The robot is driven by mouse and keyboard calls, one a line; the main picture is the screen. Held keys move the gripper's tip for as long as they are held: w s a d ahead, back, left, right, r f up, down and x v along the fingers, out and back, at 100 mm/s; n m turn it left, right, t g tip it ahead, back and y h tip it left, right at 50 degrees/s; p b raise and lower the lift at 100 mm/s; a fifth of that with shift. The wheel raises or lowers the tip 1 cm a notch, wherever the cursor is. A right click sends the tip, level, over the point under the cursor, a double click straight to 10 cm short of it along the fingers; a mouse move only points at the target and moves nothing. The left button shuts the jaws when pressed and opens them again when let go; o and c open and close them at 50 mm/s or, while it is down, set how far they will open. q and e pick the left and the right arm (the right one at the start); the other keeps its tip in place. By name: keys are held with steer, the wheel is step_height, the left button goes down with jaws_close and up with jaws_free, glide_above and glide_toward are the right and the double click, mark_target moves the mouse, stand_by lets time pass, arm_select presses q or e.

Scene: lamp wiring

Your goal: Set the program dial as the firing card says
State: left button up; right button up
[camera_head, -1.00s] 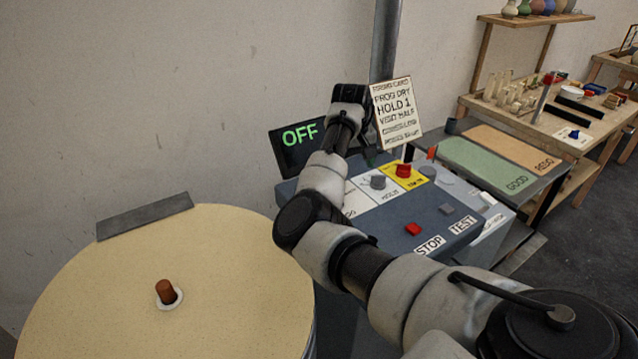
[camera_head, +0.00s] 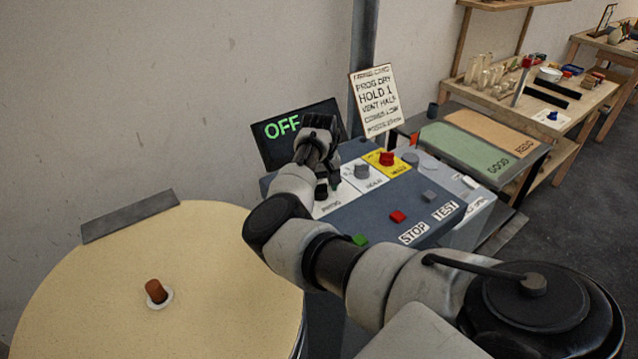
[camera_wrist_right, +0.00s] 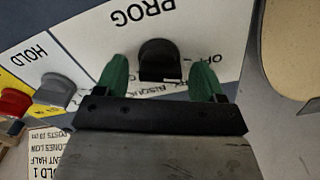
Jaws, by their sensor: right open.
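The program dial (camera_wrist_right: 160,58) is a dark knob on the white PROG plate, seen in the right wrist view. My right gripper (camera_wrist_right: 161,76) is open, with one green fingertip on each side of the dial; I cannot tell whether they touch it. In the head view my right gripper (camera_head: 328,188) points down at the panel (camera_head: 375,215) and hides the dial. The firing card (camera_head: 376,100) stands behind the panel and reads PROG DRY, HOLD 1, VENT HALF, with smaller lines below. The display (camera_head: 275,127) reads OFF in green. My left gripper is not in view.
Beside the PROG plate are the grey HOLD knob (camera_head: 362,171) and a red knob (camera_head: 387,158) on yellow. A green button (camera_head: 359,240), a red button (camera_head: 397,216) and a grey button (camera_head: 429,196) sit in front. A round cream lid (camera_head: 215,270) is at left.

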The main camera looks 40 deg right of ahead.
steer(key=shift+c, duration=0.3)
steer(key=c, duration=0.9)
steer(key=shift+o, duration=0.2)
